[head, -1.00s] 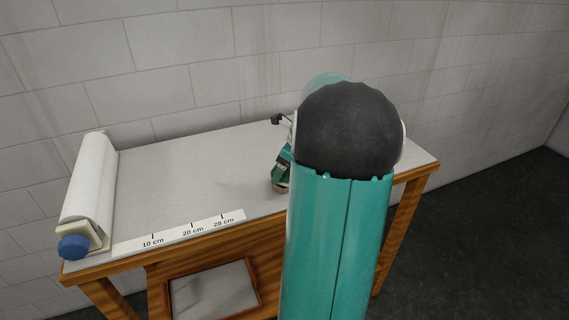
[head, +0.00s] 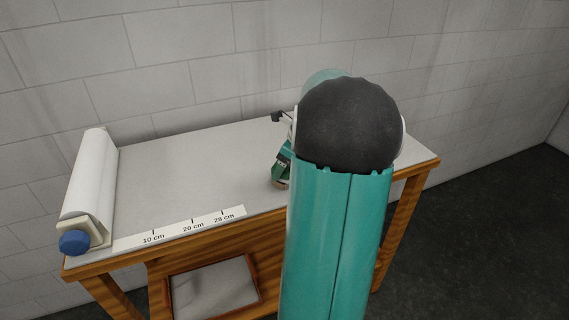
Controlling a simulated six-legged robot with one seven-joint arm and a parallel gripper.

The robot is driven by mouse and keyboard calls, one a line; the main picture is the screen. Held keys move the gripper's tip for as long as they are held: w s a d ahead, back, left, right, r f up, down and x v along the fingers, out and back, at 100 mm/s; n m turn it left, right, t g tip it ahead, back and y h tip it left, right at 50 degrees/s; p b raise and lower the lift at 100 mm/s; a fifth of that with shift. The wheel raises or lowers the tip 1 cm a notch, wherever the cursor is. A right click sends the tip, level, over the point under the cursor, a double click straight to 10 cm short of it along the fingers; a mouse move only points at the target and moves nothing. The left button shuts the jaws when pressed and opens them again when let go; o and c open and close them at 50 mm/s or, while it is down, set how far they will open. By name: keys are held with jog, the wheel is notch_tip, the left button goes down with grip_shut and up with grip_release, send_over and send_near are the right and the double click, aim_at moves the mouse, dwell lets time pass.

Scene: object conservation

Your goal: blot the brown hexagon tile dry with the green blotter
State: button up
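A small dark green piece (head: 281,168) shows at the left edge of my arm, low over the table. It may be the green blotter, but I cannot tell it surely from a part of my arm. A small brown patch (head: 281,185) shows at its lower end, perhaps the edge of the brown hexagon tile; most of it is hidden. My gripper is largely behind my own teal arm. Its fingers cannot be made out, nor whether they hold anything.
The grey-topped wooden table (head: 180,165) is bare across its middle. A white roll with a blue knob (head: 74,242) lies at its left end. A white ruler strip (head: 185,229) runs along the front edge. A brown-framed panel (head: 213,287) is below. A block wall stands behind.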

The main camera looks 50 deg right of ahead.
jog(key=shift+f, duration=0.4)
dwell(1.1)
jog(key=shift+r, duration=3.55)
